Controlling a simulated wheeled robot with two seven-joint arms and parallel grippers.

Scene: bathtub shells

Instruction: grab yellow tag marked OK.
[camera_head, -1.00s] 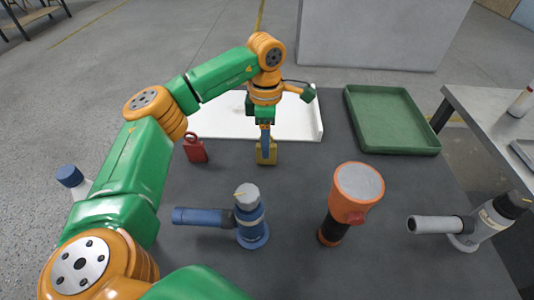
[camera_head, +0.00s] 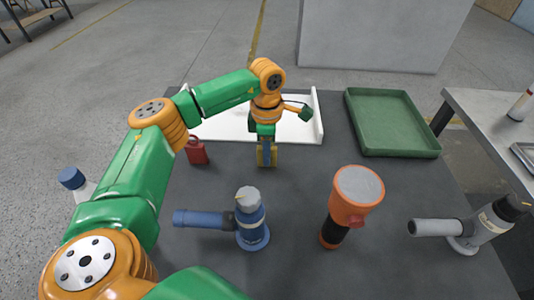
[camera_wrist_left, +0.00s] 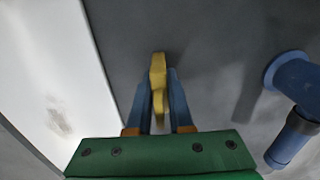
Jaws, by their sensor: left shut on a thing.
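The yellow tag (camera_head: 273,157) is at the far middle of the dark table, just in front of the white tray. In the head view my left gripper (camera_head: 266,154) points down over it and hides most of it. In the left wrist view the yellow tag (camera_wrist_left: 158,80) stands edge-on between the two blue fingers of my left gripper (camera_wrist_left: 158,85), which are shut on it. I cannot read any marking on it. A red tag (camera_head: 197,152) stands to its left, apart from the gripper. My right gripper is not in view.
The white tray (camera_head: 308,122) lies behind the gripper, and a green tray (camera_head: 392,125) is at the back right. A side table (camera_head: 490,115) is on the right.

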